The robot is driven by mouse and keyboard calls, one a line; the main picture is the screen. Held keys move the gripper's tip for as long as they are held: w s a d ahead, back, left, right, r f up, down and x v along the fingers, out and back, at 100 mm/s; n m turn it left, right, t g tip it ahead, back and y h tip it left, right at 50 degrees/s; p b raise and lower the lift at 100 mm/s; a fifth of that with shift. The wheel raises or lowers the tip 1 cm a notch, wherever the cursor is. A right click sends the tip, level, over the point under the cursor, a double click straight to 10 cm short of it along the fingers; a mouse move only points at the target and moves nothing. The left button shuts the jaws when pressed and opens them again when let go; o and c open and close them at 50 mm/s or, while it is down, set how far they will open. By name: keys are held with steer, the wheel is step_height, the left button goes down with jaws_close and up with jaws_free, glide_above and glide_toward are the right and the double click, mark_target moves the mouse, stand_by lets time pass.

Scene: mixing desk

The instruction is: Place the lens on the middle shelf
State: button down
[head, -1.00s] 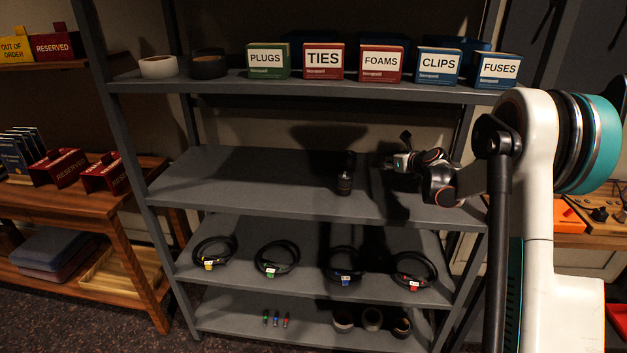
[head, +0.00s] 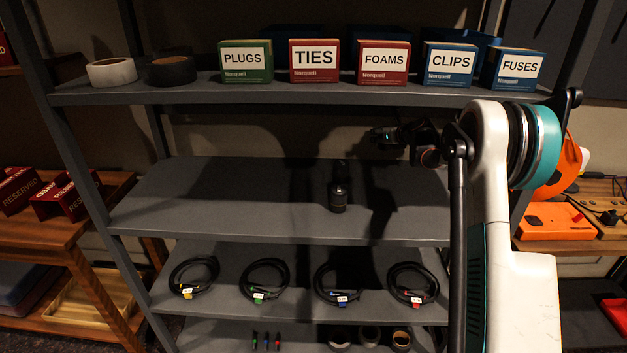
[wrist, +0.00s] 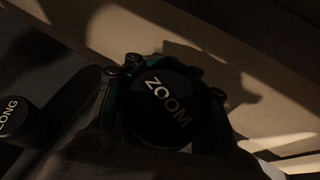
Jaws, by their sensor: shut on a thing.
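A dark lens with a cap marked ZOOM (wrist: 165,112) is gripped between the fingers of my gripper (wrist: 163,76) in the wrist view. In the head view my gripper (head: 384,136) is above the middle shelf (head: 260,218), right of and higher than a standing black lens (head: 338,196). The held lens is too dark to make out there. A second lens with a cap marked LONG (wrist: 10,118) shows at the left of the wrist view, apart from the held one. The wrist view is dim, so the held lens's lower part is hidden.
The top shelf (head: 200,93) holds tape rolls and several labelled boxes above my arm. The shelf below has several coiled cables (head: 264,280). The middle shelf is bare left of the standing lens. A shelf post (head: 75,140) stands at left.

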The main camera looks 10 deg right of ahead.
mark_target(375, 167)
step_height(375, 167, down, 10)
steer(key=b, duration=0.3)
steer(key=shift+r+b, duration=0.15)
steer(key=shift+b, duration=0.2)
steer(key=c, duration=0.9)
jaws_free()
steer(key=shift+s+r, duration=0.2)
steer(key=shift+s, duration=0.2)
steer(key=p+v, duration=0.3)
steer(key=v, duration=0.8)
steer(key=shift+s, duration=0.15)
